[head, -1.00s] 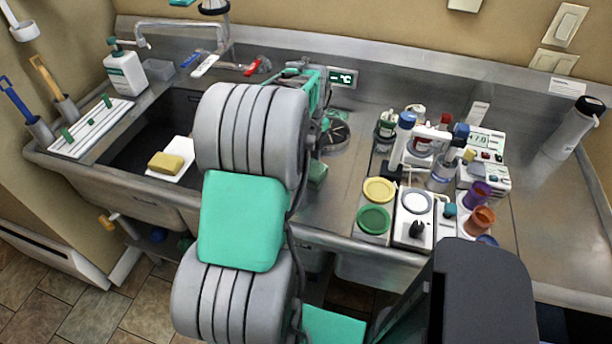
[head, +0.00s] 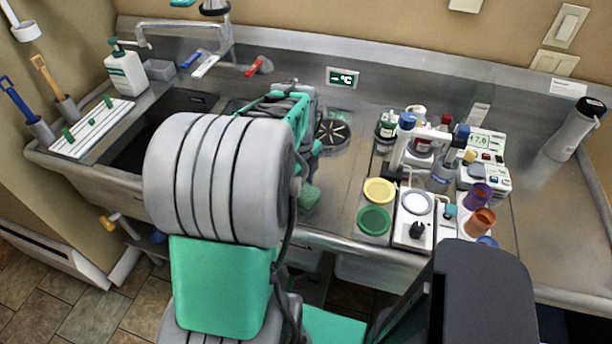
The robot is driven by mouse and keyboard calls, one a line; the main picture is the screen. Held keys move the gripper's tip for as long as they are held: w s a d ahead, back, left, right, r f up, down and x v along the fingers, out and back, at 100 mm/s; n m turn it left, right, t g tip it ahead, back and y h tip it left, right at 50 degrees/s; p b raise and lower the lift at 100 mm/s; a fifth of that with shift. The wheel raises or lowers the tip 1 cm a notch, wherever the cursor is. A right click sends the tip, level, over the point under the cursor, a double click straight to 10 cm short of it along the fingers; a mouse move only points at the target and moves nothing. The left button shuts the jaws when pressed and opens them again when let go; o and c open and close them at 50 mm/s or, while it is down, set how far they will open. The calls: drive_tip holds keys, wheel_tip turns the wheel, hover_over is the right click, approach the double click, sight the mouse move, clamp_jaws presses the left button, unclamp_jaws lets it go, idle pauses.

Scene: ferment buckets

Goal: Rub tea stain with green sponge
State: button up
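The green sponge (head: 309,197) shows beside my arm, low over the steel counter (head: 340,185) near its front edge. Part of it is hidden behind my arm. My gripper's fingers are hidden by my own wrist and forearm, but the sponge has moved along with the arm, so it appears to be held. I cannot see whether the sponge touches the counter. No tea stain can be made out; the counter behind my arm is hidden.
A dark round drain (head: 333,132) lies behind the sponge. A crowded tray with yellow (head: 379,190) and green (head: 374,221) lids stands to the right. The sink basin (head: 125,150), white rack (head: 92,128) and soap bottle (head: 126,72) are at the left. A grey bottle (head: 575,128) stands far right.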

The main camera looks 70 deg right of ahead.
sight(296, 205)
drive_tip(key=a, duration=0.3)
drive_tip(key=shift+a, duration=0.15)
drive_tip(key=shift+a+r+p, duration=0.1)
drive_tip(key=shift+r+p, duration=0.25)
drive_tip(key=shift+p, duration=0.25)
wheel_tip(296, 205, up, 2)
drive_tip(key=shift+p, duration=0.3)
wheel_tip(296, 205, up, 5)
drive_tip(key=p, duration=0.4)
drive_tip(key=shift+r, duration=0.2)
